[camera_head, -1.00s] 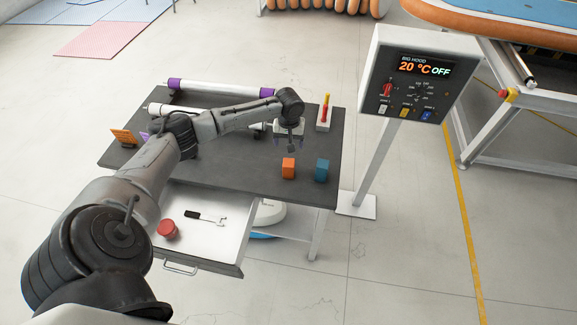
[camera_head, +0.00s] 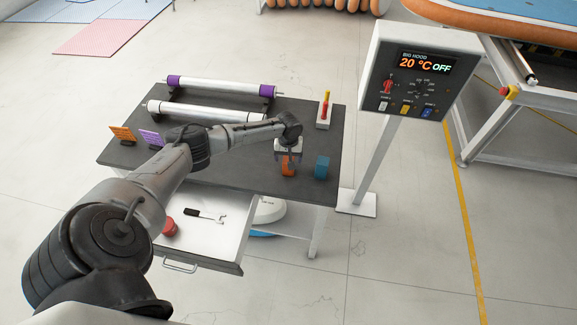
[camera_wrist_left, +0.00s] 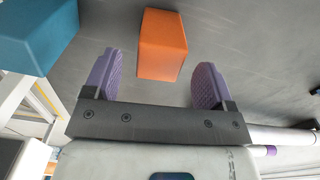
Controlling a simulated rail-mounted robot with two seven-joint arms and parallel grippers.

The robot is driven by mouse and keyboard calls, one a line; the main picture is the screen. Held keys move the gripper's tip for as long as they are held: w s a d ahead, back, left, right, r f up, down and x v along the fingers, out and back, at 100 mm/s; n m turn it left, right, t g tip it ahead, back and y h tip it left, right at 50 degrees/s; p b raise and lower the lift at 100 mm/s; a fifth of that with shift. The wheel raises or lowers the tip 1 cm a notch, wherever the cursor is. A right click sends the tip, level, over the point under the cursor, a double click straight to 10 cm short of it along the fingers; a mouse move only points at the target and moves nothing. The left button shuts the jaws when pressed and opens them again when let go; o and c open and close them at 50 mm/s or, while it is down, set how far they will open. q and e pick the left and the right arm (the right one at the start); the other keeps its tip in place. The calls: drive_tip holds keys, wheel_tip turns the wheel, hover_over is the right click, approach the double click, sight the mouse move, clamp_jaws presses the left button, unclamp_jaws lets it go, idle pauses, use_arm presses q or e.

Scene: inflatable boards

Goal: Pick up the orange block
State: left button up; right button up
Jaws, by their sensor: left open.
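The orange block (camera_head: 287,168) stands on the dark table top (camera_head: 235,178), partly covered by my left gripper in the head view. My left gripper (camera_head: 288,158) is open and just above the block. In the left wrist view the orange block (camera_wrist_left: 161,45) is ahead of the two purple fingers (camera_wrist_left: 155,82), roughly centred between their lines. A gap shows between each finger and the block, and I cannot tell whether the tips reach beside it. My right gripper is not in view.
A blue block (camera_head: 321,168) stands close right of the orange one. Behind are a red-and-yellow tool on a stand (camera_head: 324,110) and white rolls (camera_head: 220,87). An open drawer (camera_head: 205,230) juts out in front. A control panel (camera_head: 420,75) stands to the right.

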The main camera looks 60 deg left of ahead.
use_arm(q)
drive_tip(key=shift+f, duration=1.15)
drive_tip(key=c, duration=1)
drive_tip(key=shift+c, duration=0.4)
drive_tip(key=shift+r, duration=0.15)
